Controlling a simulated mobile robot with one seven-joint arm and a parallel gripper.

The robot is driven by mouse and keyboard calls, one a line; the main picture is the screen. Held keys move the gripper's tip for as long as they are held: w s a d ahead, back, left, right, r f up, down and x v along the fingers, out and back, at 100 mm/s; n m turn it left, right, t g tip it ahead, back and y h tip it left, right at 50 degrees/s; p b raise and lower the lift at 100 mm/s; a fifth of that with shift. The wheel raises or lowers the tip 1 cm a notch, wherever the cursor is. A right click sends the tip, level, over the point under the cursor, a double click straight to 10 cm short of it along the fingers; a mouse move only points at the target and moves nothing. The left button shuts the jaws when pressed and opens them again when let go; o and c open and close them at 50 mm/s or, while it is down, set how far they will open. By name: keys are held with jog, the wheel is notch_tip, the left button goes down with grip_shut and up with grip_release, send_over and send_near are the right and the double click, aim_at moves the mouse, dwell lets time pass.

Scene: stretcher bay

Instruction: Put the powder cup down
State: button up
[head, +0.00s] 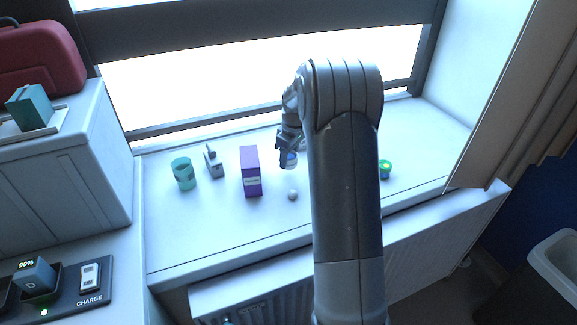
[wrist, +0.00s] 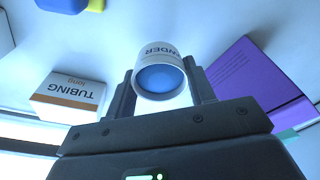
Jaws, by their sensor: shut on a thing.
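The powder cup (wrist: 162,76) is a small white cup with a blue round face and dark lettering partly readable as "NDER". My gripper (wrist: 160,92) is shut on it, one finger on each side. In the head view the cup (head: 289,160) shows small and blue-white below my gripper (head: 288,143), over the white window sill (head: 220,230). I cannot tell whether its base touches the sill. My arm hides part of the sill to the right of it.
A purple box (head: 251,172) stands left of the cup, with a grey item (head: 213,163) and teal cup (head: 184,174) beyond. A small white ball (head: 293,195) lies in front. A green-yellow thing (head: 385,169) is right of my arm. A tubing box (wrist: 72,96) is nearby.

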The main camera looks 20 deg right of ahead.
aim_at(288, 166)
jog(key=shift+f, duration=2.05)
jog(key=shift+f, duration=0.1)
jog(key=o, duration=1)
jog(key=shift+c, duration=0.2)
